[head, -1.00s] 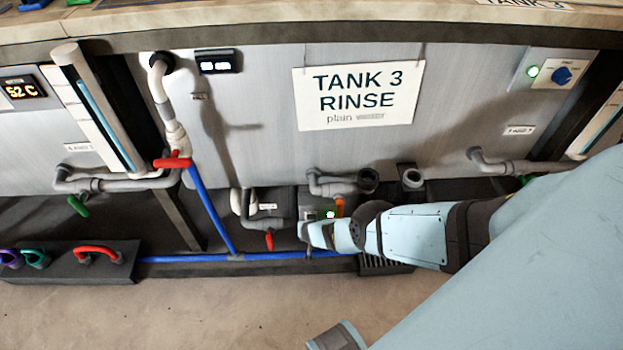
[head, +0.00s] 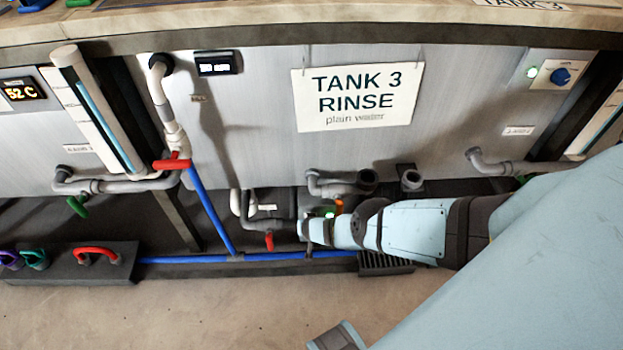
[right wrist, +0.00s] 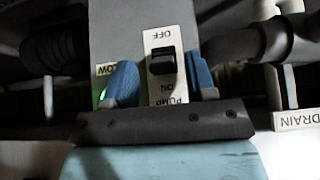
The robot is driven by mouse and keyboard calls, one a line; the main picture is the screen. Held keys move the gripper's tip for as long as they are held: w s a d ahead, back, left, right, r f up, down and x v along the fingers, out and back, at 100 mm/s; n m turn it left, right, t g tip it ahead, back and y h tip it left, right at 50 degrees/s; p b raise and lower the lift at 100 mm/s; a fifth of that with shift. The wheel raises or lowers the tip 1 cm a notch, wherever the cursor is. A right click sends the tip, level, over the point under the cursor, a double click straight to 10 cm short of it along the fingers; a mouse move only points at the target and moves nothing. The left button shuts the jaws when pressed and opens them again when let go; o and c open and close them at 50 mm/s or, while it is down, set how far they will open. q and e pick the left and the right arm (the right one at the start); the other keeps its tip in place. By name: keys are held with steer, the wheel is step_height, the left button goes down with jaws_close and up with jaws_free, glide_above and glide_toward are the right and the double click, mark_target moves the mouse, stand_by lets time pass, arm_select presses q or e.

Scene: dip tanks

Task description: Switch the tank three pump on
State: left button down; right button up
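The tank three sign (head: 357,95) hangs on the grey tank front. Below it, the pump box, with a green light (head: 330,214) lit on it, is mostly hidden behind my right gripper (head: 303,231). In the right wrist view the pump switch (right wrist: 162,62) is a black rocker on a pale plate, marked OFF, ON and PUMP, all upside down. I cannot tell which way the rocker is tipped. My right gripper (right wrist: 162,82) is open, its blue fingers apart on either side of the switch plate. Contact cannot be told. My left gripper is not in view.
Grey pipes (head: 330,185) and a red valve handle (head: 269,241) flank the pump area. A blue pipe (head: 190,259) runs along the bottom. A drain label (right wrist: 297,119) is at right in the wrist view. A rack with coloured handles (head: 60,265) stands at left; the floor in front is clear.

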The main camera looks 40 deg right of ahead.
arm_select(q)
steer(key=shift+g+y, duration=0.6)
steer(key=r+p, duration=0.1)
steer(key=p, duration=0.4)
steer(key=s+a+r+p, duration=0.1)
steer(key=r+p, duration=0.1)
steer(key=p, duration=0.3)
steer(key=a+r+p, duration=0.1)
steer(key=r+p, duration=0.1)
steer(key=p, duration=0.3)
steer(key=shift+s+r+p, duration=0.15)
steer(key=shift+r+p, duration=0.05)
steer(key=shift+p, duration=0.15)
arm_select(e)
steer(key=v, duration=1.3)
steer(key=shift+s+a+r, duration=0.15)
steer(key=shift+s+r, duration=0.05)
steer(key=shift+r, duration=0.15)
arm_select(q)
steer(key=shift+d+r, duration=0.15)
